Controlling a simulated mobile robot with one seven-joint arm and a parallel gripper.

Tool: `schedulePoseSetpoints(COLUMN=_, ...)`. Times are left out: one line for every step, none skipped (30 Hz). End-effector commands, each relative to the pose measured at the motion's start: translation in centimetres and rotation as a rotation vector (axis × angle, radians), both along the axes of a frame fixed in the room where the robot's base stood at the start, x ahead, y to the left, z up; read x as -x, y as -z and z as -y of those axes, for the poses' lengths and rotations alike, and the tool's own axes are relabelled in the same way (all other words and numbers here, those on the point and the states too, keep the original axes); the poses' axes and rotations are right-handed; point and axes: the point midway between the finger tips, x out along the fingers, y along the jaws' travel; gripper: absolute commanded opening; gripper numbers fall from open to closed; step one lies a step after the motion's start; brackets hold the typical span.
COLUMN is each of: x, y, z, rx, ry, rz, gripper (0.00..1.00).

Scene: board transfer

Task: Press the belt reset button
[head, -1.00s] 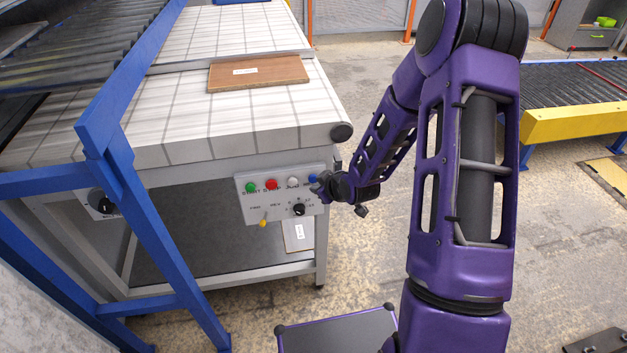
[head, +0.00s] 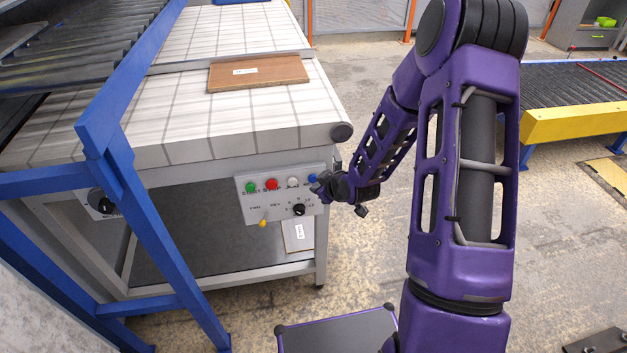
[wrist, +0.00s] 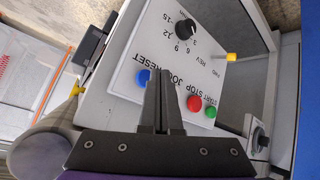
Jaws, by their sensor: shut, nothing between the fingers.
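The control panel (head: 258,208) is a light grey box on the front of the belt table. Its top row holds a green button (head: 250,187), a red button (head: 271,184), a white button (head: 293,182) and a blue button (head: 312,178). In the wrist view the blue button (wrist: 143,76) sits by the RESET lettering. My gripper (head: 319,187) is shut and empty at the panel's right end, close to the blue button. In the wrist view its fingers (wrist: 160,78) lie just right of the blue button and hide the white one. I cannot tell whether they touch the panel.
A black dial (head: 299,209) and a yellow-tipped switch (head: 263,223) sit lower on the panel. A brown board (head: 258,73) lies on the white belt (head: 220,116) above. A blue frame (head: 150,215) stands at left. Open floor lies to the right.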

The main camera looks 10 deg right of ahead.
Motion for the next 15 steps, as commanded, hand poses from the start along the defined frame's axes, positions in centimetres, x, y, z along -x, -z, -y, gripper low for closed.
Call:
schedulePoseSetpoints(x=-0.04, y=0.02, z=0.00, rx=0.000, ry=0.000, rz=0.000, gripper=0.00)
schedulePoseSetpoints(x=-0.08, y=0.02, z=0.00, rx=0.000, ry=0.000, rz=0.000, gripper=0.00)
schedulePoseSetpoints(x=-0.18, y=0.03, z=0.00, rx=0.000, ry=0.000, rz=0.000, gripper=0.00)
schedulePoseSetpoints(x=-0.26, y=0.05, z=-0.01, rx=0.000, ry=0.000, rz=0.000, gripper=0.00)
schedulePoseSetpoints(x=-0.35, y=0.06, z=-0.01, rx=0.000, ry=0.000, rz=0.000, gripper=0.00)
schedulePoseSetpoints(x=-0.50, y=0.07, z=-0.01, rx=0.000, ry=0.000, rz=0.000, gripper=0.00)
schedulePoseSetpoints(x=-0.61, y=0.07, z=-0.02, rx=0.000, ry=0.000, rz=0.000, gripper=0.00)
schedulePoseSetpoints(x=-0.72, y=0.07, z=-0.01, rx=-0.001, ry=0.001, rz=0.000, gripper=0.00)
schedulePoseSetpoints(x=-0.82, y=0.04, z=-0.01, rx=-0.001, ry=0.001, rz=0.000, gripper=0.00)
schedulePoseSetpoints(x=-0.86, y=0.03, z=0.00, rx=-0.001, ry=0.001, rz=0.000, gripper=0.00)
schedulePoseSetpoints(x=-0.87, y=0.02, z=0.00, rx=-0.001, ry=0.001, rz=0.000, gripper=0.00)
schedulePoseSetpoints(x=-0.87, y=0.00, z=0.00, rx=-0.001, ry=0.001, rz=0.000, gripper=0.00)
schedulePoseSetpoints(x=-0.87, y=0.01, z=-0.01, rx=-0.001, ry=0.001, rz=0.000, gripper=0.00)
schedulePoseSetpoints(x=-0.85, y=0.01, z=0.00, rx=-0.001, ry=0.001, rz=0.000, gripper=0.00)
schedulePoseSetpoints(x=-0.85, y=0.01, z=0.00, rx=-0.001, ry=0.001, rz=0.000, gripper=0.00)
